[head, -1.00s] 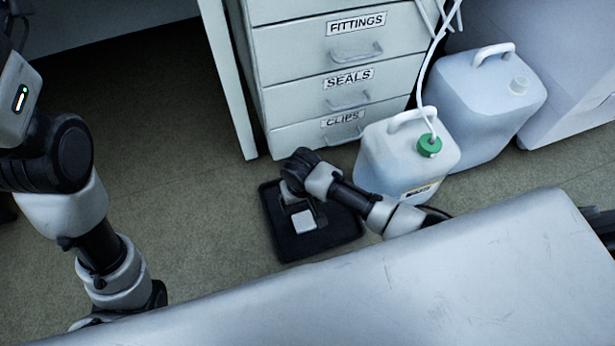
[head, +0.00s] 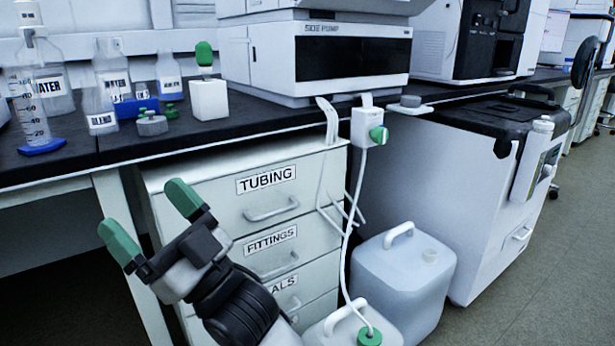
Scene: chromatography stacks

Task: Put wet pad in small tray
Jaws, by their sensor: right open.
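My right gripper (head: 152,220) is raised in front of the drawer cabinet, with its two green fingertips spread apart and nothing between them. No wet pad that I can identify and no small tray show in this view. The floor spot where a black tray with a pale square pad lay is outside the picture. My left gripper is not in view.
The dark bench (head: 290,118) carries bottles, a blue-based cylinder (head: 30,110) and a white instrument (head: 315,60). Below are the drawer cabinet (head: 265,190), a large jug (head: 405,285), a green-capped jug (head: 350,325) and a white unit (head: 440,190).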

